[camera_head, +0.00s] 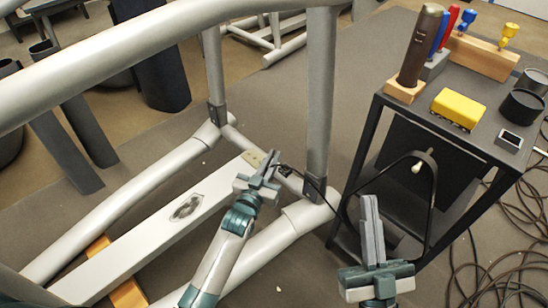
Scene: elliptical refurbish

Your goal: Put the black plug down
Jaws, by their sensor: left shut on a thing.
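The black plug (284,170) is small and sits at the tips of my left gripper (269,164), which is shut on it. A thin dark cable runs from the plug to the right, past the foot of an upright grey post. The gripper is over the far end of a long pale beam, inside the grey tubular frame. Whether the plug touches anything below is too small to tell. My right gripper (368,206) is at the lower right, in front of the black cart, with its fingers together and nothing seen between them.
The grey tubular frame (170,180) surrounds the pale beam (150,240), with an upright post right of the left gripper. A black cart (400,102) at right carries a yellow block (458,108), a tool holder and dark cups. Cables (500,225) lie on the floor at right.

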